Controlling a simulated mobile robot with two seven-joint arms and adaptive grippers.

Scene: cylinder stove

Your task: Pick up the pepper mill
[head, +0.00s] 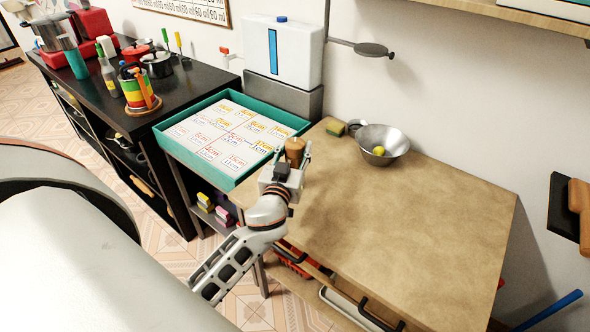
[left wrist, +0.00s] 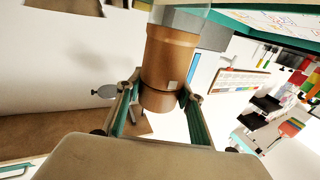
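The pepper mill (head: 294,148) has a brown top and shows at the near left edge of the wooden table, close to the teal tray's corner. In the left wrist view, which looks upside down, the pepper mill (left wrist: 168,62) has a brown upper part and a clear or greyish lower part. My left gripper (head: 295,160) has a finger on each side of the brown part. In the left wrist view, the gripper's fingers (left wrist: 162,88) appear to press on it. The mill's base is hidden, so I cannot tell whether it touches the table. My right gripper is not in view.
The teal tray (head: 227,184) with a printed sheet stands just left. The wooden table (head: 400,220) is otherwise clear. A black shelf (head: 110,90) with pots stands far left.

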